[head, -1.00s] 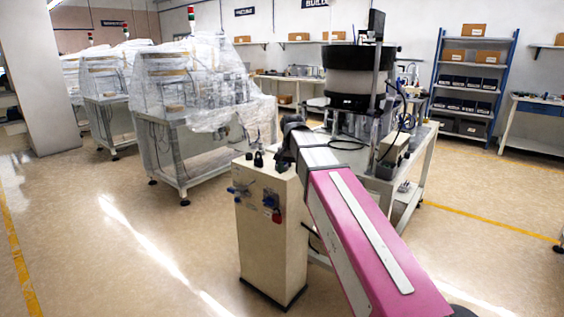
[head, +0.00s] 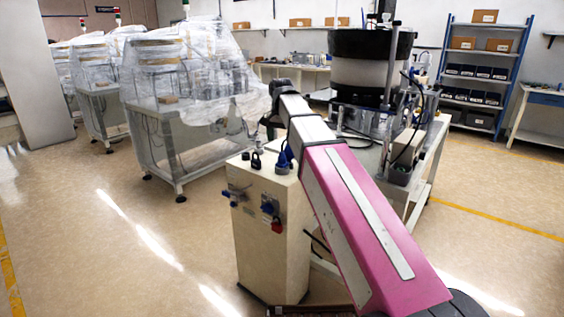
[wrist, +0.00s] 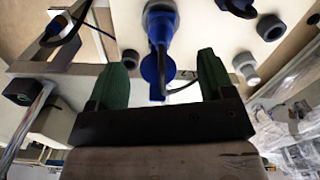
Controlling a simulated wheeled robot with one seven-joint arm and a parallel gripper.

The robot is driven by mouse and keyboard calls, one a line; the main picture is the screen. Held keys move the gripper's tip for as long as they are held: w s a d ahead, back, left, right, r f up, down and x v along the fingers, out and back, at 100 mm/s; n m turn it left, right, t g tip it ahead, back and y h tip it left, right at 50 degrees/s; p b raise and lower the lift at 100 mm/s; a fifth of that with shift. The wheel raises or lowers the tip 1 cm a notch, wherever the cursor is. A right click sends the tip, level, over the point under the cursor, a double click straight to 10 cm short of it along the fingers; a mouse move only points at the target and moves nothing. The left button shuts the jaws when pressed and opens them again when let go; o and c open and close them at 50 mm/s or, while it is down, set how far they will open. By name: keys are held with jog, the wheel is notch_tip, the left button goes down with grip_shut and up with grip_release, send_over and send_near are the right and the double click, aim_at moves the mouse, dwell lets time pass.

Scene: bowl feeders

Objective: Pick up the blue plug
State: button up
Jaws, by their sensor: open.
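Several blue plugs and sockets are on a beige cabinet (head: 271,235). In the head view one blue plug (head: 284,160) stands on its top, and another blue fitting (head: 235,192) is on its front. My gripper (wrist: 161,62) is open in the wrist view, its two green fingers apart. A blue plug (wrist: 159,28) with a hanging blue cap shows between and beyond the fingertips. Contact with the fingers is not visible. In the head view the end of my arm is above the cabinet, and its fingers are too small to make out.
A bowl feeder (head: 370,70) on a bench stands behind my arm. Plastic-wrapped machines (head: 190,80) stand at left. Floor left of the cabinet is clear.

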aim_at(282, 157)
notch_tip(282, 157, down, 4)
jog(key=shift+f, duration=0.15)
jog(key=shift+w+d+f, duration=0.1)
jog(key=shift+w+f, duration=0.1)
jog(key=shift+f, duration=1.15)
jog(key=shift+w+d+f, duration=0.1)
jog(key=shift+w+f, duration=0.1)
jog(key=shift+f, duration=1.15)
jog(key=c, duration=1.1)
